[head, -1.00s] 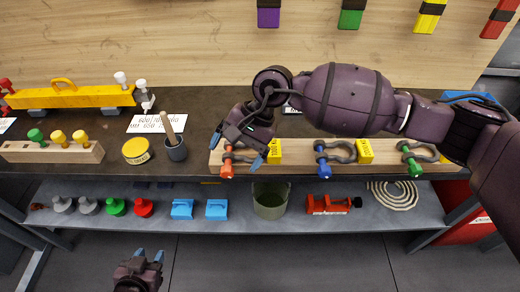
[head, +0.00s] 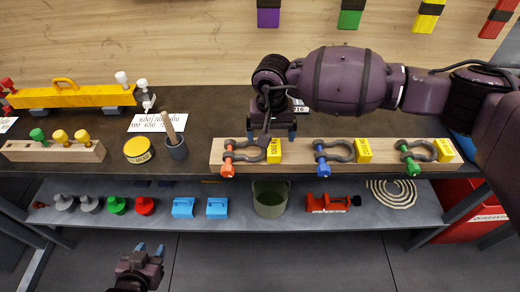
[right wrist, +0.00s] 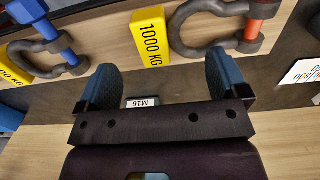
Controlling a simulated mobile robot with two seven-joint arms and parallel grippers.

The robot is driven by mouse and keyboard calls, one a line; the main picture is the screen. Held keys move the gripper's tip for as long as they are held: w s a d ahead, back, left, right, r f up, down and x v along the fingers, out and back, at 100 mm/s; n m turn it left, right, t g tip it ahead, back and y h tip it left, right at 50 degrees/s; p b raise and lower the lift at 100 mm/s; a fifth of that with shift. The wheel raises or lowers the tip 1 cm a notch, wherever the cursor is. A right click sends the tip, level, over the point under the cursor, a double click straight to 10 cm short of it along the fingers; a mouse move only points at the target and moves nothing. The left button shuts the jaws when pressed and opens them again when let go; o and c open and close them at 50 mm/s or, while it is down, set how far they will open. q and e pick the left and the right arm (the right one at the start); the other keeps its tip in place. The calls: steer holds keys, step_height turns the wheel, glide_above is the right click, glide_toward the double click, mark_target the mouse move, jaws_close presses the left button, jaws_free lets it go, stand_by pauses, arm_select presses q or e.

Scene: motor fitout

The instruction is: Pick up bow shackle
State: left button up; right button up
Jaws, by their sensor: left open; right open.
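Three dark grey bow shackles lie on a wooden board (head: 300,166) on the bench. The left one (head: 243,148) has an orange pin (head: 227,165), the middle one (head: 336,150) a blue pin (head: 321,164), the right one (head: 413,152) a green pin (head: 413,166). My right gripper (head: 273,134) is open and empty, over the back edge of the board by the orange-pinned shackle and its yellow tag (head: 274,150). In the right wrist view, that shackle (right wrist: 205,35) and the 1000 KG tag (right wrist: 150,36) lie beyond the open fingers (right wrist: 165,85). My left gripper (head: 150,248) is open and empty, low in front of the shelf.
A cup with a wooden-handled tool (head: 176,150) and a yellow tin (head: 138,150) stand left of the board. A yellow level-like bar (head: 75,97) is at the back left. The lower shelf holds a green bucket (head: 270,198) and a red vise (head: 328,203).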

mark_target(270, 147)
step_height(270, 147, down, 5)
steer(key=shift+a+r+p, duration=0.1)
steer(key=shift+r+p, duration=0.05)
steer(key=shift+p, duration=0.15)
steer(key=shift+f, duration=0.2)
steer(key=c, duration=0.7)
steer(key=shift+r, duration=0.1)
steer(key=c, duration=0.3)
steer(key=shift+c, duration=0.3)
steer(key=shift+r, duration=0.1)
